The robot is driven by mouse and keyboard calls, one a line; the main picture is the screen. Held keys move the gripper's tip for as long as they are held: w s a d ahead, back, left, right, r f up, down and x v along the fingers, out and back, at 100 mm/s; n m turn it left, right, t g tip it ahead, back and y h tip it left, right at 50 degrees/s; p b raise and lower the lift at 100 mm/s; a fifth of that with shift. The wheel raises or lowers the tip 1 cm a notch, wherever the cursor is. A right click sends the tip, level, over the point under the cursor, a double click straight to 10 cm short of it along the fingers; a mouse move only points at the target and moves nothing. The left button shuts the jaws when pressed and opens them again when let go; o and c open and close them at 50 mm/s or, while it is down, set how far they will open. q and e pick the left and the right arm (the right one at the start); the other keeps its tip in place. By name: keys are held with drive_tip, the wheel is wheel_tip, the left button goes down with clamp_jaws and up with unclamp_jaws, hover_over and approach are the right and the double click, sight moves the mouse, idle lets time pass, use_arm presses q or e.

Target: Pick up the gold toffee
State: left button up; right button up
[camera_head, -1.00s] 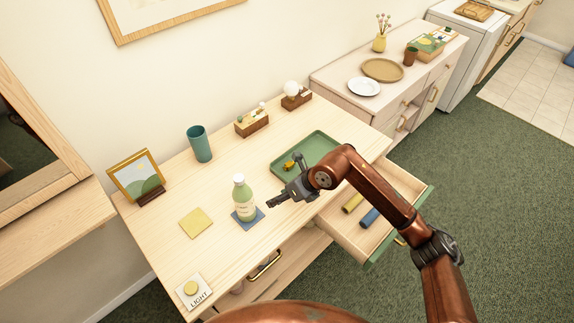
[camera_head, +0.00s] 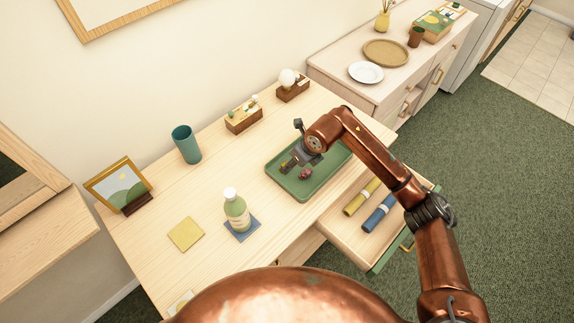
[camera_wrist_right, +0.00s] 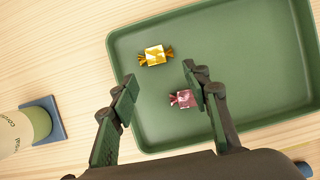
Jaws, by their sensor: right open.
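The gold toffee (camera_wrist_right: 155,55), in a shiny twisted wrapper, lies in the green tray (camera_wrist_right: 270,130) near its left rim. In the head view the gold toffee (camera_head: 283,167) is partly hidden by my right gripper (camera_head: 291,162). A pink toffee (camera_wrist_right: 183,99) lies in the same tray; it also shows in the head view (camera_head: 305,174). In the wrist view my right gripper (camera_wrist_right: 160,78) is open with nothing between its fingers. The gold toffee appears just beyond the fingertips, between their lines. My left gripper is not in view.
A green bottle (camera_head: 236,211) stands on a blue coaster left of the tray. A teal cup (camera_head: 186,144), picture frame (camera_head: 119,186) and wooden boxes stand farther back. An open drawer (camera_head: 335,239) with yellow and blue rolls juts out in front of the tray.

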drive_tip(key=f, duration=0.1)
drive_tip(key=w+a+f, duration=0.1)
drive_tip(key=a+f, duration=0.1)
drive_tip(key=shift+w+f, duration=0.3)
drive_tip(key=shift+w, duration=0.05)
drive_tip(key=shift+a+f, duration=0.1)
drive_tip(key=shift+f, duration=0.15)
drive_tip(key=shift+w+f, duration=0.1)
drive_tip(key=shift+w, duration=0.05)
drive_tip(key=shift+c, duration=1.2)
drive_tip(key=c, duration=0.5)
drive_tip(key=shift+c, duration=1.1)
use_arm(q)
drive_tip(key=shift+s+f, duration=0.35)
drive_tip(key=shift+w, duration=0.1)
